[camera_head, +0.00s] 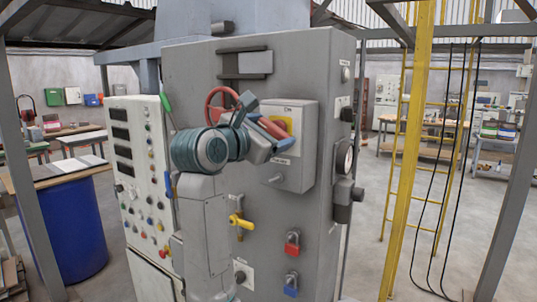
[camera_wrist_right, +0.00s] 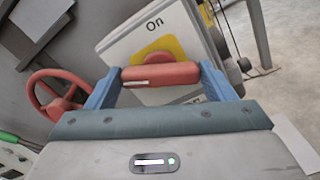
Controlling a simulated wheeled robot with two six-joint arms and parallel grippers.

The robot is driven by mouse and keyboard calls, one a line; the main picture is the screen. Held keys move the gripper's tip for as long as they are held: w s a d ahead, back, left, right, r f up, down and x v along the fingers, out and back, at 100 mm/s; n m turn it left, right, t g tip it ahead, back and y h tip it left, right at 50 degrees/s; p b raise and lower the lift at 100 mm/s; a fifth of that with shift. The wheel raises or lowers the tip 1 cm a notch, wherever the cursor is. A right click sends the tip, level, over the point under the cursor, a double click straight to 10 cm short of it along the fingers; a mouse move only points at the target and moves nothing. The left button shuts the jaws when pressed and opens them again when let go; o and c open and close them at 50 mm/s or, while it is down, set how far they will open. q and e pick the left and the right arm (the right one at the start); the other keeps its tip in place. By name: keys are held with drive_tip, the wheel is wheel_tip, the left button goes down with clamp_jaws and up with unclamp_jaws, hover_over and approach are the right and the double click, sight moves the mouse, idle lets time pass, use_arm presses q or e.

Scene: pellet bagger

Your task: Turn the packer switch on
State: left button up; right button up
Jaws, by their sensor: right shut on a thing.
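The packer switch is on a grey box (camera_head: 298,170) fixed to the front of a tall grey cabinet. The box has a yellow plate (camera_wrist_right: 184,45) and an "On" label (camera_wrist_right: 154,23) above it. The switch's red handle (camera_wrist_right: 160,73) lies in front of the plate. My right gripper (camera_head: 272,128) is at the box. In the right wrist view its two blue fingers (camera_wrist_right: 160,84) are shut on the red handle, one at each end. In the head view my arm partly hides the handle and plate. I cannot tell which position the handle is in. My left gripper is not in view.
A red handwheel (camera_head: 221,100) is just left of the switch, close to my wrist. A yellow lever (camera_head: 240,221), a red padlock (camera_head: 292,244) and a blue padlock (camera_head: 291,284) are lower on the cabinet (camera_head: 190,75). A yellow post (camera_head: 408,150) stands to the right.

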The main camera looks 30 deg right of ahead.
drive_tip(key=m+b, duration=0.4)
drive_tip(key=b, duration=0.1)
drive_tip(key=m+b, duration=0.2)
drive_tip(key=shift+f+b, duration=0.3)
drive_tip(key=shift+m+b, duration=0.75)
drive_tip(key=shift+m, duration=0.35)
drive_tip(key=shift+r+m+b, duration=0.15)
drive_tip(key=shift+m+b, duration=0.6)
drive_tip(key=shift+m, duration=0.35)
drive_tip(key=shift+m+b, duration=0.5)
drive_tip(key=shift+m, duration=0.5)
drive_tip(key=shift+s+r, duration=0.1)
drive_tip(key=o, duration=1)
drive_tip(key=shift+d, duration=0.1)
